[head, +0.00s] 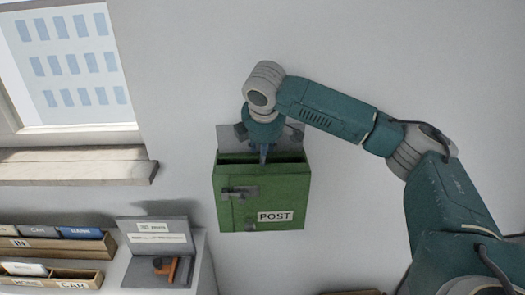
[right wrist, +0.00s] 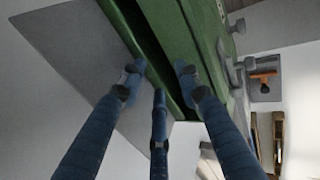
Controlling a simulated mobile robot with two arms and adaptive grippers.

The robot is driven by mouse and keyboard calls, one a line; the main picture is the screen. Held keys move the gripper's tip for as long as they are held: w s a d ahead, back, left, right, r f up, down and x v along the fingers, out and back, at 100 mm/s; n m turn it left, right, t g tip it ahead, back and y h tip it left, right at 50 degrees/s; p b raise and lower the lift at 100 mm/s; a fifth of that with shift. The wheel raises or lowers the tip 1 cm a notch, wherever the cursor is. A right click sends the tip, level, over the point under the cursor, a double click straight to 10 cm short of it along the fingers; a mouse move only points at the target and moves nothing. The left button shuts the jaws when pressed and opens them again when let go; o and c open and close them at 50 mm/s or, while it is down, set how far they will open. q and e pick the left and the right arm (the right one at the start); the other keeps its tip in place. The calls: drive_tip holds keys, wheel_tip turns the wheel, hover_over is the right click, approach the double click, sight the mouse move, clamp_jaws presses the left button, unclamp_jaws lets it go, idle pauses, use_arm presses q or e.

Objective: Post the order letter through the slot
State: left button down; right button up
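The green post box (head: 290,192), labelled POST, hangs on the wall with a dark open slot (head: 236,160) along its top. It also shows in the right wrist view (right wrist: 222,40). My right gripper (head: 263,152) is pointed down at the slot. In the right wrist view its blue fingers (right wrist: 158,85) are spread around the slot's front edge, with nothing visible between them. No letter that I can identify as the order letter shows; the inside of the box is dark. My left gripper is in neither view.
A grey plate (head: 232,135) stands behind the box. At the lower left are wooden trays (head: 90,245) with labelled cards and a grey stand (head: 158,238) with an orange-handled item (head: 167,268). A wooden window sill (head: 75,166) juts out at left. The wall around the box is clear.

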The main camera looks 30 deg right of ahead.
drive_tip(key=v, duration=1.2)
idle(0.6)
